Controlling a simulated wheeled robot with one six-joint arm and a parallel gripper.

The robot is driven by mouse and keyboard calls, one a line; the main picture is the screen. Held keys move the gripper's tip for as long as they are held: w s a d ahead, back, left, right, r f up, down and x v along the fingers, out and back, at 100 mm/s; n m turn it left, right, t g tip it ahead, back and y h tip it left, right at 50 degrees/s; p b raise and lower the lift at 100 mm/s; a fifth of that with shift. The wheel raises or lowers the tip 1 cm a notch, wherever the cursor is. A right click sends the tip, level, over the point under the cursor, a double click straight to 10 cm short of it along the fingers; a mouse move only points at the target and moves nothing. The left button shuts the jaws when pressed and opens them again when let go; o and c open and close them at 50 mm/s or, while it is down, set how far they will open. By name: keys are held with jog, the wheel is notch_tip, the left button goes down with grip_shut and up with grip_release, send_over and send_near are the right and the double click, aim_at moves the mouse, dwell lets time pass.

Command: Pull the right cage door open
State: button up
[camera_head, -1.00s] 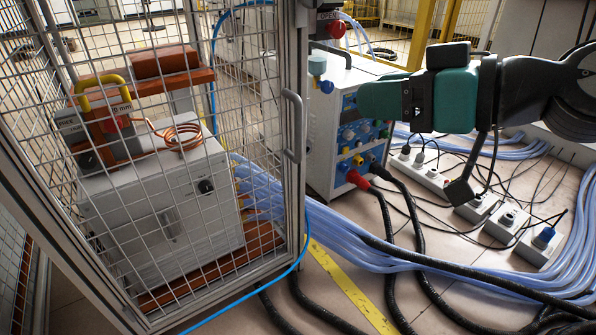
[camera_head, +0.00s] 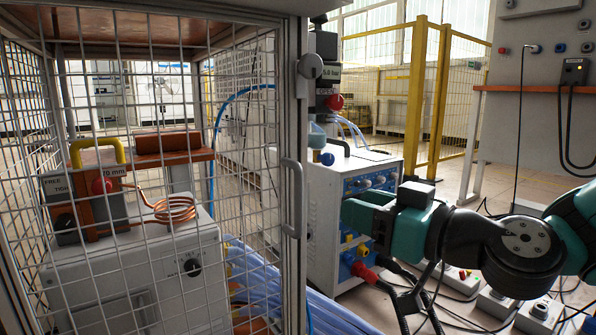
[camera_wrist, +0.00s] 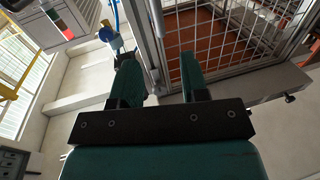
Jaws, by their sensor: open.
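The cage door (camera_head: 250,130) is a wire mesh panel in a grey metal frame on the left of the head view. It looks shut. Its grey vertical bar handle (camera_head: 293,198) stands on the right frame post, below a round grey latch (camera_head: 310,66). My gripper (camera_head: 355,208) is open and empty, to the right of the handle at about its height in the picture, and apart from it. In the wrist view the two fingers of my gripper (camera_wrist: 160,72) are spread, with the cage's grey post (camera_wrist: 159,30) and mesh beyond them.
Inside the cage is a white heater box (camera_head: 140,280) with a copper coil (camera_head: 172,210). A white power cabinet (camera_head: 330,190) stands close behind my gripper. Cables, hoses and power sockets (camera_head: 540,315) lie on the floor at the right. Yellow fence posts (camera_head: 418,100) stand behind.

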jog(key=p+x, duration=0.2)
jog(key=p, duration=0.7)
send_over(298, 228)
jog(key=shift+w+f, duration=0.1)
jog(key=shift+w, duration=0.35)
jog(key=shift+c, duration=0.2)
grip_shut()
